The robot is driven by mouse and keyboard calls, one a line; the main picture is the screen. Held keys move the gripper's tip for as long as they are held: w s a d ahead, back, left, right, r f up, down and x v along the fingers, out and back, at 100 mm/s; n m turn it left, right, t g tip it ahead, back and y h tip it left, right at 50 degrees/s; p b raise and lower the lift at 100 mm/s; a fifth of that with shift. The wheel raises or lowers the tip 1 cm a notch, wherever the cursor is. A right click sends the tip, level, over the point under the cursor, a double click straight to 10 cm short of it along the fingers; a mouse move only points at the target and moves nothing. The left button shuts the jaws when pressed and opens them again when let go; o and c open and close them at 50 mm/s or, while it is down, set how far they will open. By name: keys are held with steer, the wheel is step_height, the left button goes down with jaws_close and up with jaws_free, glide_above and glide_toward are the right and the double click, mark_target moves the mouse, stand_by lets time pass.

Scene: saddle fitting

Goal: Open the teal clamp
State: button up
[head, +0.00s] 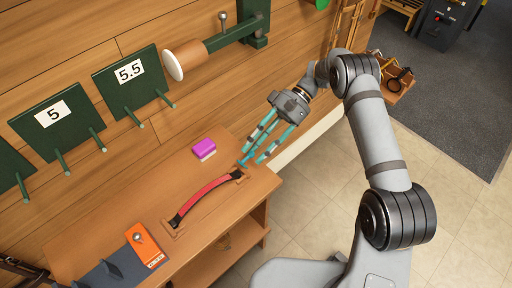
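A magenta-topped brush or block (204,148) lies behind the strap on the bench (130,218).

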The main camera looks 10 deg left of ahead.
steer(key=v, duration=0.7)
steer(key=shift+w+d, duration=0.15)
steer(key=shift+d, duration=0.05)
steer(key=shift+r, duration=0.1)
stand_by(0.3)
steer(key=x, duration=0.7)
steer(key=shift+s+a, duration=0.2)
stand_by(0.4)
